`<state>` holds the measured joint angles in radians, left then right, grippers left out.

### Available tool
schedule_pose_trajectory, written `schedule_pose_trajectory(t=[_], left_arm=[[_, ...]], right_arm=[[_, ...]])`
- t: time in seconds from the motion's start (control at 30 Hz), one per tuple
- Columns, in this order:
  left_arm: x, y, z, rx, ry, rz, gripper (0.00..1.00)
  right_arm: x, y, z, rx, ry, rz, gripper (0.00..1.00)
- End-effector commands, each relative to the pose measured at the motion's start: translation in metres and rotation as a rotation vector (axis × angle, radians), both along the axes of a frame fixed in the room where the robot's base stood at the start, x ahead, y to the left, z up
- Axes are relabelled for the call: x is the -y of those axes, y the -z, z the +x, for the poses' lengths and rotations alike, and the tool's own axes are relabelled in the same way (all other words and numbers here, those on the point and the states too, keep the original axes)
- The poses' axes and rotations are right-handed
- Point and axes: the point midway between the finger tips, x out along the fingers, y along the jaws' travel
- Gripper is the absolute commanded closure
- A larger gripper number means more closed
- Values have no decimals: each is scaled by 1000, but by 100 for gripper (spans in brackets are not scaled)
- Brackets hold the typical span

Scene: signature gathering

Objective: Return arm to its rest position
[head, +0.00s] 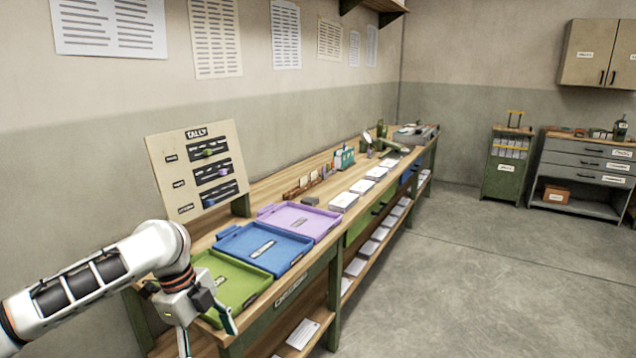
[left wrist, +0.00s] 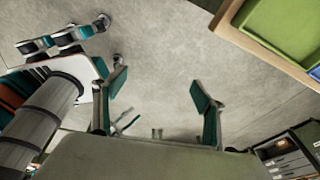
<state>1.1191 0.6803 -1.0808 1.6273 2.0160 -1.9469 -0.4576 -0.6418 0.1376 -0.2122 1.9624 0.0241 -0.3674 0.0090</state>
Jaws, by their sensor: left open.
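My left arm comes in from the left in the head view. Its left gripper (head: 207,334) hangs in front of the bench's near end, by the green tray (head: 262,290). In the left wrist view the two fingers of the left gripper (left wrist: 160,98) are spread apart with only bare floor between them, so it is open and empty. The green tray also shows at the upper right of the left wrist view (left wrist: 284,28), apart from the fingers. My right gripper is not in the head view.
A long wooden bench (head: 262,192) runs along the wall. It bears a blue tray (head: 287,255), a purple tray (head: 320,226), a tally board (head: 163,152) and paper stacks (head: 343,201). A green cabinet (head: 506,170) stands at the back. The floor (head: 470,285) to the right is clear.

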Motion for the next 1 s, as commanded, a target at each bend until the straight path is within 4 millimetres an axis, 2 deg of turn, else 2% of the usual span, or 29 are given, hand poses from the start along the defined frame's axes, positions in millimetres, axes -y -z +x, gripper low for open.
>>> schedule_pose_trajectory(t=[0.03,0.2,0.4,0.5,0.63,0.77,0.87,1.0], left_arm=[[15,18,-6,-5,-25,-28,29],[66,74,-17,10,-177,-152,29],[117,127,-34,30,-392,-321,29],[134,148,-43,42,-511,-404,29],[146,171,-55,61,-674,-505,29],[145,192,-70,87,-843,-592,29],[136,208,-84,116,-971,-645,29],[111,227,-110,171,-1143,-701,29]], right_arm=[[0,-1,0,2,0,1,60],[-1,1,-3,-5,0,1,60],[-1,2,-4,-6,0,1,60],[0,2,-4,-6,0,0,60],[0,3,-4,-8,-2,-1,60],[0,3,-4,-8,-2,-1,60],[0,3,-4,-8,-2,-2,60],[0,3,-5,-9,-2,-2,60]])
